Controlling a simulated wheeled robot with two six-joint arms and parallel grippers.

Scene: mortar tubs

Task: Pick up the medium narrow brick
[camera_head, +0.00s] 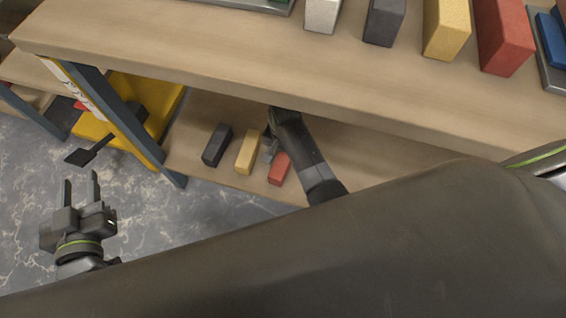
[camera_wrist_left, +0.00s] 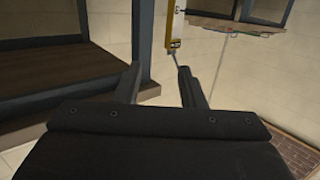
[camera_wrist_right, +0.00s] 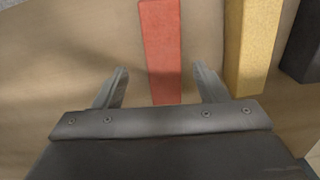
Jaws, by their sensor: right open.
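On the lower shelf stand a dark grey brick (camera_head: 217,145), a yellow brick (camera_head: 247,152) and a red brick (camera_head: 279,168); I cannot tell by name which is the medium narrow one. My right gripper (camera_wrist_right: 160,70) is open. In the right wrist view the red brick (camera_wrist_right: 160,35) lies between its fingers, with a gap on each side; whether the fingers are level with it is unclear. The yellow brick (camera_wrist_right: 252,45) is just right of the right finger, the dark brick (camera_wrist_right: 303,45) beyond. My left gripper (camera_head: 81,179) is open and empty over the floor, also in its wrist view (camera_wrist_left: 160,68).
The upper shelf board (camera_head: 220,55) overhangs the lower shelf (camera_head: 200,180), with several larger bricks on top, such as a red one (camera_head: 503,35). A blue-grey post (camera_head: 125,120) bounds the shelf on the left. A yellow object (camera_head: 92,128) stands beyond it.

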